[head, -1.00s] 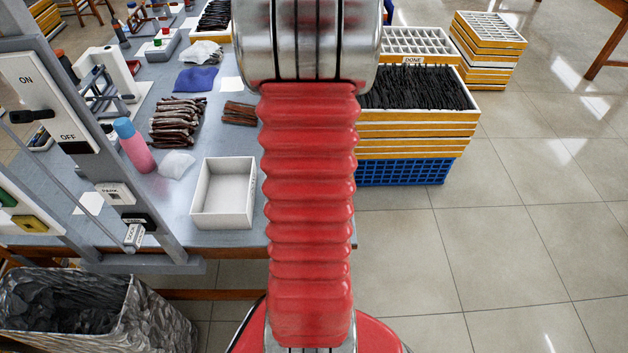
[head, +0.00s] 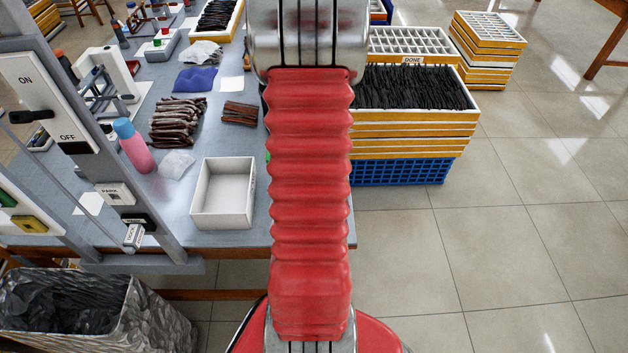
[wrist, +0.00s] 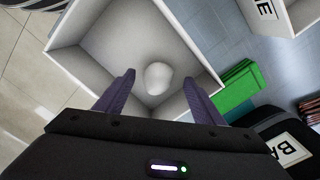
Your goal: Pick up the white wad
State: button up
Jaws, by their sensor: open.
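The white wad (wrist: 157,78) is a small rounded lump lying inside an open white box (wrist: 82,58) in the wrist view. My gripper (wrist: 158,84) is open, its two dark purple fingers pointing at the box, one on each side of the wad in the picture. The gap in depth between fingertips and wad is hard to judge. Nothing is between the fingers in their grip. In the head view my red arm hides the gripper, and I do not see this wad there.
In the wrist view, a green object (wrist: 238,90) and a black labelled item (wrist: 285,135) lie right of the box. In the head view, an empty-looking white box (head: 222,205) sits on the grey table, near a pink bottle (head: 136,150) and crumpled clear plastic (head: 176,164). Yellow trays (head: 410,145) stand right.

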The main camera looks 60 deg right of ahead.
jog(key=shift+f, duration=1.4)
jog(key=shift+c, duration=0.2)
jog(key=c, duration=1.1)
